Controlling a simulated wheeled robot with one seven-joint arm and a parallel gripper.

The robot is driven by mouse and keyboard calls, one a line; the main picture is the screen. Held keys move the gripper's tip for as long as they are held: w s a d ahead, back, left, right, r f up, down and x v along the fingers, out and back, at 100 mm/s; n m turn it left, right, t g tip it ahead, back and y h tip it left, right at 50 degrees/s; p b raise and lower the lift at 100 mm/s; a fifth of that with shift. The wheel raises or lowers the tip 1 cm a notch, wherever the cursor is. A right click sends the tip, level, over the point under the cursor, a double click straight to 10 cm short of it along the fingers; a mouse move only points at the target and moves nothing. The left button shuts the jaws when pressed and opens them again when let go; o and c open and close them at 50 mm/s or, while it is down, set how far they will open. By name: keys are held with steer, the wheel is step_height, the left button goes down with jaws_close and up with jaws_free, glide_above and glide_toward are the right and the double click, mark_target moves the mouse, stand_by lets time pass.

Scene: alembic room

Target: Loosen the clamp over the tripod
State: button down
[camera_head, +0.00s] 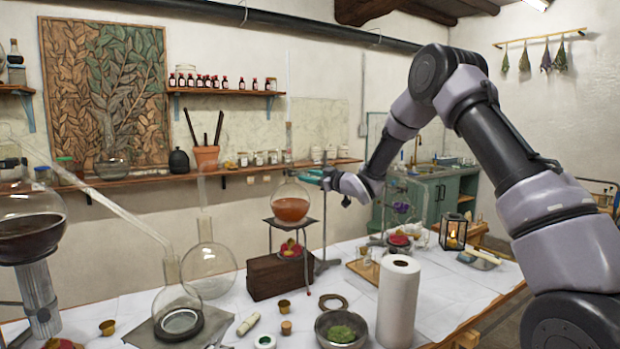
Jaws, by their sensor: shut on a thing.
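A round flask of orange liquid (290,205) stands on a dark tripod (272,236) in the middle of the table. The tripod's legs stand around a wooden block (277,277) with a small red item on it. A thin stand rod (324,235) rises just right of the tripod. The clamp (314,177), small and greenish, sits near the top of this rod, beside the flask's neck. My gripper (331,183) reaches in from the right and is shut on the clamp at its right end. The fingertips are small here, and the exact part held cannot be made out.
A paper towel roll (398,300) and a bowl of green herbs (341,328) stand at the front. A large clear flask (209,262) is left of the block. A lit lantern (453,231) stands at the right. Bare white tabletop (445,290) lies right of the roll.

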steer(key=n, duration=1.6)
steer(key=f+n, duration=0.1)
steer(key=n, duration=0.7)
steer(key=shift+n, duration=0.4)
steer(key=shift+c, duration=2)
jaws_free()
steer(key=shift+r, duration=0.1)
steer(key=shift+s+d, duration=0.1)
steer(key=v, duration=1)
steer(key=shift+s+d, duration=0.2)
steer(key=shift+s, duration=0.05)
